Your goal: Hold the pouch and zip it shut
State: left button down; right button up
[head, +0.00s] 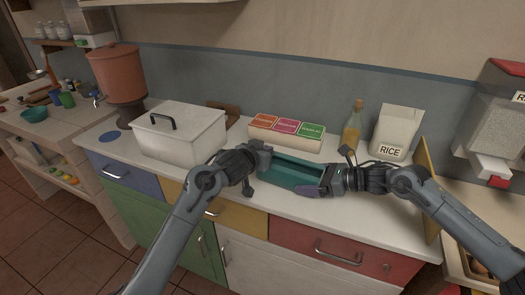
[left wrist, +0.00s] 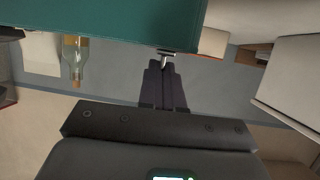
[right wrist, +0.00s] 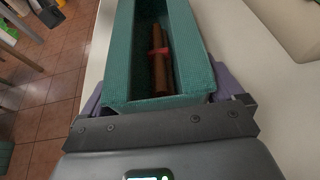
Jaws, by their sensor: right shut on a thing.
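The teal pouch (head: 292,174) lies on the white counter between my two grippers, its long top open. In the right wrist view the pouch (right wrist: 117,60) has brown sticks (right wrist: 160,58) with a red band inside. My right gripper (head: 325,180) is shut on the pouch's near end, with purple fingers on both sides. My left gripper (head: 263,160) is at the far left end. In the left wrist view its dark fingers (left wrist: 164,72) are together at a small metal zip pull (left wrist: 167,54) on the pouch's end. The fingertips partly hide the pull.
A white lidded box (head: 180,135) stands left of the pouch. A tray of coloured boxes (head: 285,133) is behind it. A bottle (head: 352,130) and a rice bag (head: 397,135) stand at the back right. The counter's front edge is close below.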

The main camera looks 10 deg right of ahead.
pick_arm(q)
jog(key=s+d, duration=0.3)
jog(key=d, duration=0.1)
jog(key=s+d, duration=0.3)
jog(key=d, duration=0.2)
jog(key=s+d, duration=0.4)
jog(key=shift+d, duration=0.15)
jog(key=c, duration=1.3)
grip_release()
jog(key=shift+s, duration=0.1)
jog(key=shift+d, duration=0.1)
